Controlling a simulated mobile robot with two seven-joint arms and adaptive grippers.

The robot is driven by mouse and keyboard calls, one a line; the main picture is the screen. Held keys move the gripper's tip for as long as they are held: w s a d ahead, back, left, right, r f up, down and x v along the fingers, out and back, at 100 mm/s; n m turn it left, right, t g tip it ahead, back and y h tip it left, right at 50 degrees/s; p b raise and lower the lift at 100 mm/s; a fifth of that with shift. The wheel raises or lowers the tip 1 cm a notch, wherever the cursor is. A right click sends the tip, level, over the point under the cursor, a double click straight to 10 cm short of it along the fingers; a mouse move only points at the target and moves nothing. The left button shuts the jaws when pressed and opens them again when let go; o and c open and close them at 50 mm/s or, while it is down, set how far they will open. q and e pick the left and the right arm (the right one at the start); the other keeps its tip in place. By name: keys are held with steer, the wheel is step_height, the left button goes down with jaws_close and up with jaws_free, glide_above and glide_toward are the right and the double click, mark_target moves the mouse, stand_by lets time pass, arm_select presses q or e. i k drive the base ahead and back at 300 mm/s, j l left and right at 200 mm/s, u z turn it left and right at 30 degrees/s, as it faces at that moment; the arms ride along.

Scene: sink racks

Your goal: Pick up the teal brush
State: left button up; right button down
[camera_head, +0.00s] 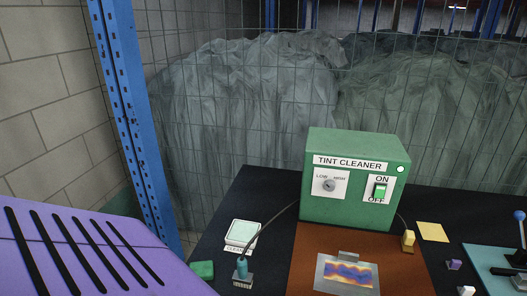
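The teal brush (242,268) stands upright on the dark table, left of the green machine. It has a teal handle on top and a lighter, striped base like bristles. A thin dark cable runs from near its top up to the machine. Neither of my grippers shows in the head view, and nothing is seen touching the brush.
The green TINT CLEANER box (357,177) stands behind a brown mat (305,245) with a metal plate (347,273) on it. A pale square dish (242,233) and a green block (202,269) lie near the brush. A purple slotted panel (65,250) fills the lower left.

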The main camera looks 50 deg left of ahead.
mark_target(242, 278)
steer(key=j+u, duration=0.1)
steer(key=u, duration=1.6)
steer(key=i+l, duration=0.05)
